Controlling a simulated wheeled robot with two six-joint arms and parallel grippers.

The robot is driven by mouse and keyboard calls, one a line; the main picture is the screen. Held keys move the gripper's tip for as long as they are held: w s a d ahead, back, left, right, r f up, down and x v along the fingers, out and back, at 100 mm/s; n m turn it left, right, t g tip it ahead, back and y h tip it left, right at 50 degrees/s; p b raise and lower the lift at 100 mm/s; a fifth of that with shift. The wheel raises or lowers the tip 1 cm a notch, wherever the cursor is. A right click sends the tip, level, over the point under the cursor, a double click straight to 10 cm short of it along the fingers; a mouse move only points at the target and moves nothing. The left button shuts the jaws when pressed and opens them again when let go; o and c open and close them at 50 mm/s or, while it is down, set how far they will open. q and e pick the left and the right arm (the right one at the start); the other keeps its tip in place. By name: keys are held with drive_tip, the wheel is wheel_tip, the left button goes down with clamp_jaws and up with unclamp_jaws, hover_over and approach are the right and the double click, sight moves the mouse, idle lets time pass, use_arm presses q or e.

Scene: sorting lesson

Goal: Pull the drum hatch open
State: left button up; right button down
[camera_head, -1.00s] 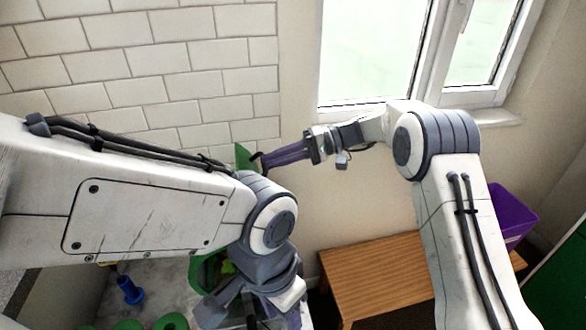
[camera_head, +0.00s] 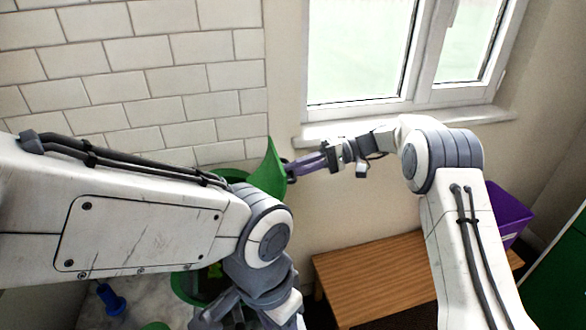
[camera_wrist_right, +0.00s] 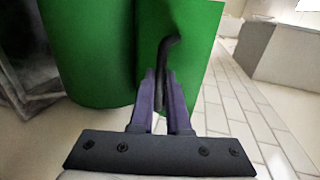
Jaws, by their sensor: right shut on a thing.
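The green drum (camera_head: 182,287) stands on the counter, mostly hidden behind my left arm; it fills the upper left of the right wrist view (camera_wrist_right: 90,50). Its curved green hatch (camera_head: 268,172) stands out from the drum's side, swung partly open. In the right wrist view the hatch (camera_wrist_right: 203,40) carries a dark bent handle (camera_wrist_right: 163,52). My right gripper (camera_head: 292,168) is shut on this handle; its purple fingers (camera_wrist_right: 160,88) sit on either side of it. My left gripper (camera_head: 248,318) hangs low in front of the drum; its fingertips are not clear.
A blue peg-like object (camera_head: 112,298) stands on the pale counter (camera_head: 80,312) at lower left. A wooden table (camera_head: 375,275) and a purple bin (camera_head: 508,215) are at right. A tiled wall and window are behind. Open air lies below my right forearm.

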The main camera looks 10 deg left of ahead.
drive_tip(key=shift+d+f, duration=0.2)
drive_tip(key=shift+f, duration=0.45)
drive_tip(key=c, duration=0.9)
unclamp_jaws()
drive_tip(key=shift+w, duration=0.1)
drive_tip(key=shift+r, duration=0.15)
drive_tip(key=shift+d+r, duration=0.1)
drive_tip(key=v, duration=1)
drive_tip(key=shift+w+d, duration=0.1)
drive_tip(key=shift+d, duration=0.05)
